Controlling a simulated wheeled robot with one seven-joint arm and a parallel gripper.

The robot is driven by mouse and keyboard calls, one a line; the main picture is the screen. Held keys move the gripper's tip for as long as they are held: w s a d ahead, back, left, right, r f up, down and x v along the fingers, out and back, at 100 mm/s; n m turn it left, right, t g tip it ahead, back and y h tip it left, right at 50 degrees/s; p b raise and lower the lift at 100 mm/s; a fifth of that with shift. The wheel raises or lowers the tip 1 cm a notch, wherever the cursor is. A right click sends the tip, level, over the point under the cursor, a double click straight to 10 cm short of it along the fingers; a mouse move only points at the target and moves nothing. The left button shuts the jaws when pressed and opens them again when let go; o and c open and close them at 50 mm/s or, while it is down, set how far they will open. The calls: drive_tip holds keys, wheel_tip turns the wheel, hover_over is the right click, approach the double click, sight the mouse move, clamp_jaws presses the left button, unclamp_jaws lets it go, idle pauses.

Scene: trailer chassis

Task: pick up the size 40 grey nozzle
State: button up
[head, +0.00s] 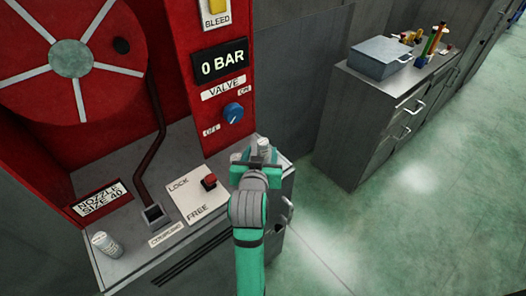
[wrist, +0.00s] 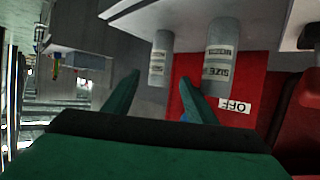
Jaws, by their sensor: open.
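A grey cylindrical nozzle (wrist: 160,58) with a pale label shows in the wrist view, beyond and between my fingertips. A larger-looking grey nozzle (wrist: 221,52) stands beside it, with a label reading SIZE upside down; I cannot read either number. My gripper (wrist: 159,78) is open, its two green fingers apart, and I see nothing held. In the head view my gripper (head: 257,152) is at the right end of the grey bench top and partly hides a pale cylinder (head: 264,146). Another grey cylinder (head: 106,244) stands at the bench's front left.
A sign (head: 101,199) reads NOZZLE SIZE 40. A lock/free panel (head: 197,197) with a red switch lies on the bench (head: 140,262). A red panel with a blue valve knob (head: 233,112) rises behind. A cabinet (head: 365,120) stands right; the green floor between is clear.

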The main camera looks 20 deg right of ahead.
sight(262, 149)
drive_tip(key=shift+x, duration=2.65)
drive_tip(key=shift+d, duration=0.1)
drive_tip(key=shift+r, duration=0.1)
drive_tip(key=c, duration=1.3)
